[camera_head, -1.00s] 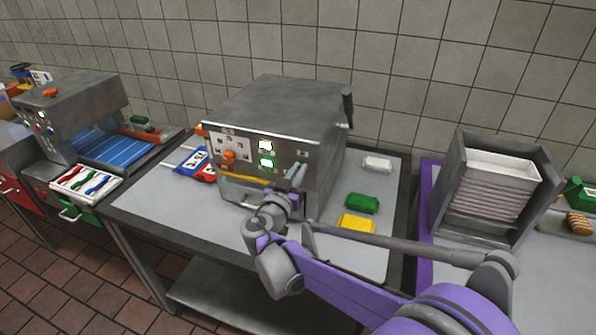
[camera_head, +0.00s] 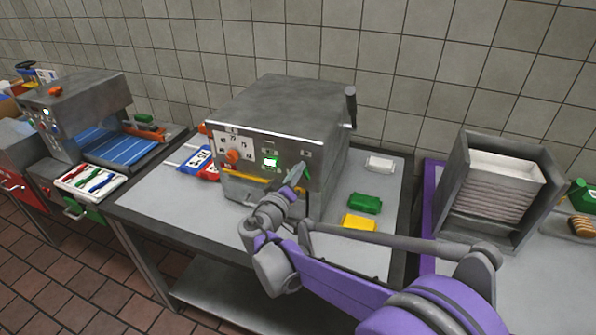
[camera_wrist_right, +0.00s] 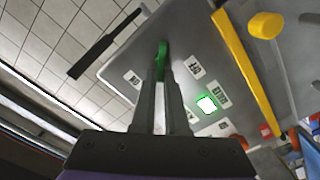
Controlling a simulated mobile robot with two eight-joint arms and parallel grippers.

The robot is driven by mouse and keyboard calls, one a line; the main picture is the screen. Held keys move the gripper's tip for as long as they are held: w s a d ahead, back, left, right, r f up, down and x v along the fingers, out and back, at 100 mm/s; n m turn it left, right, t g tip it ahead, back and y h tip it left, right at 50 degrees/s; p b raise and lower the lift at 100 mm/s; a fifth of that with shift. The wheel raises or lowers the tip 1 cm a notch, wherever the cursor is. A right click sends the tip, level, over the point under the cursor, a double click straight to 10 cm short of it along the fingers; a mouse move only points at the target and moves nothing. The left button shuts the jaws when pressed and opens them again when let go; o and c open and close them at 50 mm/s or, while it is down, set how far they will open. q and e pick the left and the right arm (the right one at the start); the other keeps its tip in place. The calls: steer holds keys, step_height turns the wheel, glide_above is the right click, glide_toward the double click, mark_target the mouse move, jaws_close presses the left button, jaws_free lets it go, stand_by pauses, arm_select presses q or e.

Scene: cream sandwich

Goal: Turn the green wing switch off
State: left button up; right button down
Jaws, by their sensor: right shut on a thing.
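The green wing switch (camera_wrist_right: 163,60) is on the front panel of the grey metal machine (camera_head: 285,108). In the wrist view it stands between the two fingertips of my right gripper (camera_wrist_right: 163,88), which is shut on it. The head view shows the right gripper (camera_head: 296,174) at the right part of the panel, with a bit of green at its tips. A lit green-white lamp (camera_head: 270,162) is to the left of the gripper; it also shows in the wrist view (camera_wrist_right: 207,104). My fingers hide part of the switch. My left gripper is not in view.
An orange knob (camera_head: 233,156) and a yellow bar (camera_head: 247,178) are on the machine's front. Green (camera_head: 365,203), yellow (camera_head: 358,223) and white (camera_head: 380,163) blocks lie on the table to the right. A grey bin (camera_head: 499,190) stands farther right.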

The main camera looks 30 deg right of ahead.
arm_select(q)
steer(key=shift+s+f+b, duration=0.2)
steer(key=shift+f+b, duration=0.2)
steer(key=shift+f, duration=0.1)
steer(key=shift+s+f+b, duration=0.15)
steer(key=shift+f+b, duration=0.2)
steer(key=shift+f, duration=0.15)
arm_select(e)
steer(key=shift+w+a+f+n, duration=0.1)
steer(key=shift+f+n, duration=0.15)
steer(key=shift+n, duration=1.3)
steer(key=shift+w+a+f+n, duration=0.1)
steer(key=shift+f+n, duration=0.15)
steer(key=shift+n, duration=1.25)
steer(key=shift+w+f+n, duration=0.1)
steer(key=shift+f+n, duration=0.15)
steer(key=shift+n, duration=1.3)
steer(key=c, duration=0.9)
jaws_free()
steer(key=shift+c, duration=0.2)
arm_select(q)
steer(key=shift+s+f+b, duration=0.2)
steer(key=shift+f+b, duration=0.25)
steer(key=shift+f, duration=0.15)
arm_select(e)
steer(key=v, duration=1.1)
steer(key=shift+d, duration=0.1)
